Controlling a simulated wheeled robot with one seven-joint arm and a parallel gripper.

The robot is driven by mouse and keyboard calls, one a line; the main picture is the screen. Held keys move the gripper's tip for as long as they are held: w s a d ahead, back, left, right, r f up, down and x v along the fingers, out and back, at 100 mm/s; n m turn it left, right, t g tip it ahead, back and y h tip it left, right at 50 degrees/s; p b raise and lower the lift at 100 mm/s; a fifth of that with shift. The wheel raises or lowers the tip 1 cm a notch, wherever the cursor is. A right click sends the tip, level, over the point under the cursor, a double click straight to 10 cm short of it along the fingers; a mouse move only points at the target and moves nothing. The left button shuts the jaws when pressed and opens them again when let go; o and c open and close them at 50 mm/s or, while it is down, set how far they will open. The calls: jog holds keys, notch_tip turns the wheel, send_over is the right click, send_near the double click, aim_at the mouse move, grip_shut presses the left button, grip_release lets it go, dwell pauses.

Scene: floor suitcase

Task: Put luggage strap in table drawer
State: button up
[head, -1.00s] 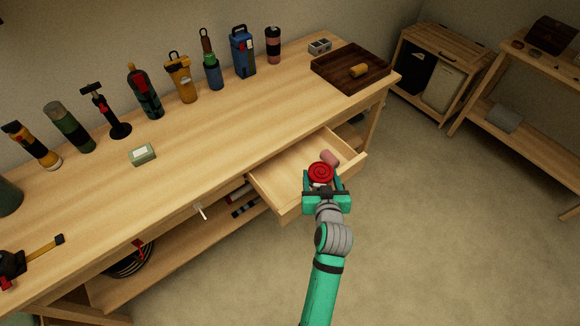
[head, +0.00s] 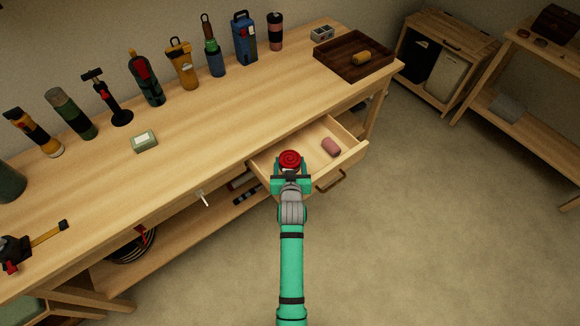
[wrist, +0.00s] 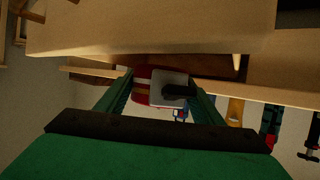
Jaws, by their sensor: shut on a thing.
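The luggage strap is a red coiled roll (head: 290,159). My gripper (head: 290,174) is shut on it and holds it over the left part of the open table drawer (head: 312,155). In the wrist view the strap (wrist: 142,98) shows between the fingers, with a grey buckle (wrist: 170,88) in front of it. The drawer is pulled out from the workbench, and a pink cylinder (head: 331,147) lies in its right part. I cannot tell how high the strap is above the drawer floor.
The workbench top (head: 220,120) carries a row of bottles and tools along the back, a small green box (head: 144,141) and a dark wooden tray (head: 340,62). A drawer handle (head: 331,181) sticks out at the front. The floor to the right is clear.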

jog(key=shift+f, duration=1.05)
jog(key=shift+f, duration=0.6)
jog(key=o, duration=1.1)
jog(key=shift+o, duration=0.2)
jog(key=shift+s+d, duration=0.1)
